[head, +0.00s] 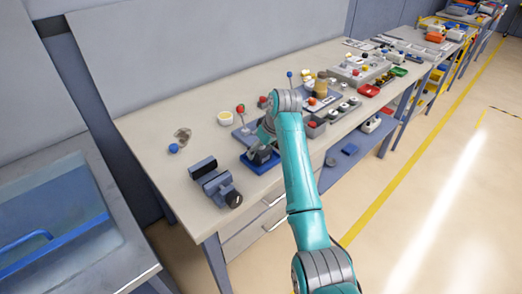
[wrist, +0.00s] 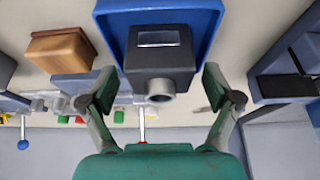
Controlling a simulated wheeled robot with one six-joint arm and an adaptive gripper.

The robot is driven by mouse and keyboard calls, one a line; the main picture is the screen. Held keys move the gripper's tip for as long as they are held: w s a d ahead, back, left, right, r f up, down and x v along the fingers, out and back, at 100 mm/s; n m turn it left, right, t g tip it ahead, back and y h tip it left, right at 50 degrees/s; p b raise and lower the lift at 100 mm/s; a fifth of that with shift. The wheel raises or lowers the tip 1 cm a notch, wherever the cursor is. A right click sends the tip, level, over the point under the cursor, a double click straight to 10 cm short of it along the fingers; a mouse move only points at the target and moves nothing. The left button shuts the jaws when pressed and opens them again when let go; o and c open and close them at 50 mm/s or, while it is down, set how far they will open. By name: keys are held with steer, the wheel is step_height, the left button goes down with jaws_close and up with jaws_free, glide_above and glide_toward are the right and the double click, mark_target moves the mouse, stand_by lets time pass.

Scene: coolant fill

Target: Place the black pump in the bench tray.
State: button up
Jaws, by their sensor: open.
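The black pump (wrist: 158,52), a dark box with a light label and a round grey spout, is at the upper middle of the wrist view. It sits within the outline of the blue bench tray (wrist: 211,20), its spout toward my gripper. The tray also shows on the bench in the head view (head: 262,170), with the pump partly hidden there by my gripper. My gripper (wrist: 160,78) is open, one finger on each side of the pump's spout end, with visible gaps. Whether the pump rests flat on the tray floor is hard to tell.
A dark vise-like device (head: 215,183) stands left of the tray near the bench's front edge. A blue knob (head: 174,148) and a pale yellow cup (head: 225,118) are behind. A red-knobbed lever (head: 240,109) and several fixtures crowd the bench beyond. Bare bench lies at left.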

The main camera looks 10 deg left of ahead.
steer(key=v, duration=1)
steer(key=shift+r, duration=0.4)
steer(key=shift+s+d, duration=0.1)
steer(key=shift+s, duration=0.05)
